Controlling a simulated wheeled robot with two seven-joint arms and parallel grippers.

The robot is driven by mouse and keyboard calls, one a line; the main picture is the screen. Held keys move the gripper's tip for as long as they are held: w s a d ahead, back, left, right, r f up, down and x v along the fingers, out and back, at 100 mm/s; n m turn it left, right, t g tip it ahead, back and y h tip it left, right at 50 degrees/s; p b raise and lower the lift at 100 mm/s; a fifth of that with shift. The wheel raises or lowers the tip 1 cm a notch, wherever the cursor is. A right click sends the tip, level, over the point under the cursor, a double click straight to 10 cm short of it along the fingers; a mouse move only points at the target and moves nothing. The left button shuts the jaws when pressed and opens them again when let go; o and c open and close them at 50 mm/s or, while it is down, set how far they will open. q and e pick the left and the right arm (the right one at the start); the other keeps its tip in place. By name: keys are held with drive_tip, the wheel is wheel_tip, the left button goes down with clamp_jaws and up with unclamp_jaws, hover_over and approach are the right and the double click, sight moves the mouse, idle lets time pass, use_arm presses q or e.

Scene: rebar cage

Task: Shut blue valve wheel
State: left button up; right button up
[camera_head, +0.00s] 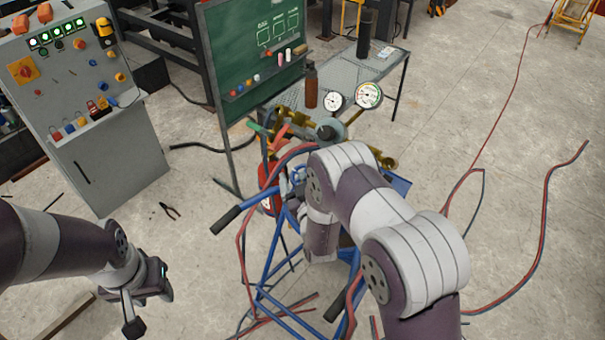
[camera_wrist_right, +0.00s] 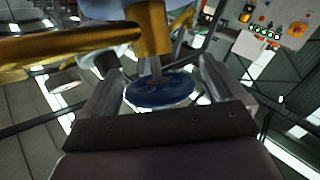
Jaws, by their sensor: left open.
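The blue valve wheel (camera_wrist_right: 160,89) shows in the right wrist view below a brass pipe fitting. My right gripper (camera_wrist_right: 162,78) has its two fingers apart, one on each side of the wheel, with the wheel between them. I cannot tell whether either finger touches the rim. In the head view a small part of the blue wheel (camera_head: 299,172) shows just left of my right arm, which hides my right gripper. My left gripper (camera_head: 148,303) is open and empty at lower left, over the floor and away from the valve.
A blue frame (camera_head: 272,262) with red and dark hoses carries the brass pipes (camera_head: 375,155) and gauges (camera_head: 369,95). A green board (camera_head: 250,55) and metal table stand behind. A control cabinet (camera_head: 75,110) stands at left. Pliers (camera_head: 170,210) lie on open floor.

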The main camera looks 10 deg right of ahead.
drive_tip(key=shift+d, duration=0.1)
drive_tip(key=c, duration=0.9)
drive_tip(key=shift+c, duration=0.2)
drive_tip(key=shift+f, duration=0.1)
drive_tip(key=shift+f+m+h+b, duration=0.15)
drive_tip(key=shift+m+h+b, duration=0.3)
drive_tip(key=shift+b, duration=0.25)
drive_tip(key=m+g+h+b, duration=0.3)
drive_tip(key=m+h+b, duration=0.2)
drive_tip(key=b, duration=0.1)
drive_tip(key=m+g+h+b, duration=0.3)
drive_tip(key=m+h+b, duration=0.3)
drive_tip(key=m+g+h+b, duration=0.4)
drive_tip(key=m+h+b, duration=0.1)
drive_tip(key=m+b, duration=0.1)
drive_tip(key=shift+s+d+f+m, duration=0.1)
drive_tip(key=shift+f+m, duration=0.1)
drive_tip(key=shift+m, duration=0.05)
drive_tip(key=m+g+h+b, duration=0.1)
drive_tip(key=m+g+b, duration=0.1)
drive_tip(key=m+g, duration=0.1)
drive_tip(key=shift+r+g, duration=0.2)
drive_tip(key=shift+g, duration=0.4)
drive_tip(key=shift+s+m+g+b, duration=0.1)
drive_tip(key=shift+m+g+b, duration=0.4)
drive_tip(key=shift+m+g, duration=0.3)
drive_tip(key=shift+r+m+g, duration=0.15)
drive_tip(key=shift+m+g, duration=0.15)
